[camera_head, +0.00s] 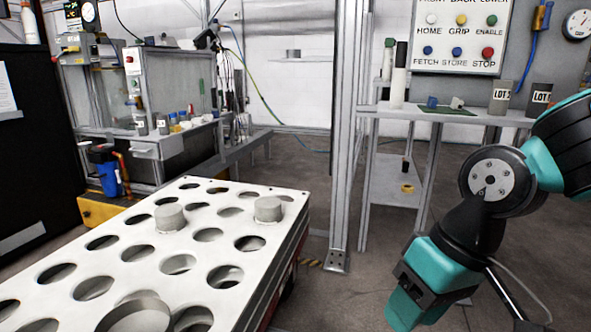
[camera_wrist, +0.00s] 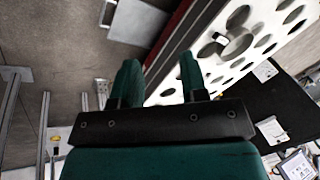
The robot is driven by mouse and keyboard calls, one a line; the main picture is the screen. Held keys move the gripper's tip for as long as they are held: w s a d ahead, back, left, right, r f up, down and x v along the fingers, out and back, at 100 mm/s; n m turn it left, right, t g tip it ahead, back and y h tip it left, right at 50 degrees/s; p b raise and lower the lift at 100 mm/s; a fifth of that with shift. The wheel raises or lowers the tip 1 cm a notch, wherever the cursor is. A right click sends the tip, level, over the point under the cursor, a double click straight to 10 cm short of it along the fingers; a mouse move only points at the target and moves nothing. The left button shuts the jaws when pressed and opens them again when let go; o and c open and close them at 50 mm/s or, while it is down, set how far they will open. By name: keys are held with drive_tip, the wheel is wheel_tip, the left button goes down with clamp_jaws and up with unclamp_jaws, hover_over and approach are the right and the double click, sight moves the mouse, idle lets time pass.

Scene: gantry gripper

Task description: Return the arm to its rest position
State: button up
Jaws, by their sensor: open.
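My arm, teal and black, comes in from the right edge in the head view and bends down. My gripper (camera_head: 408,300) hangs at the lower right, to the right of the white perforated plate and apart from it. In the wrist view my gripper's two teal fingers (camera_wrist: 158,80) stand apart with nothing between them. The floor and the plate's side show beyond the fingers.
The perforated plate (camera_head: 215,260) holds a few grey cylinders (camera_head: 170,217). An upright metal post (camera_head: 344,130) stands behind it. A shelf table (camera_head: 470,116) with boxes labelled LOT and a control panel (camera_head: 460,37) are at the back right. The floor between is clear.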

drive_tip(key=s+r+n, duration=0.2)
drive_tip(key=s+r, duration=0.1)
drive_tip(key=s, duration=0.5)
wheel_tip(320, 180, up, 38)
drive_tip(key=p, duration=3.8)
drive_tip(key=shift+w+d, duration=0.25)
drive_tip(key=shift+d, duration=0.05)
drive_tip(key=shift+f, duration=0.1)
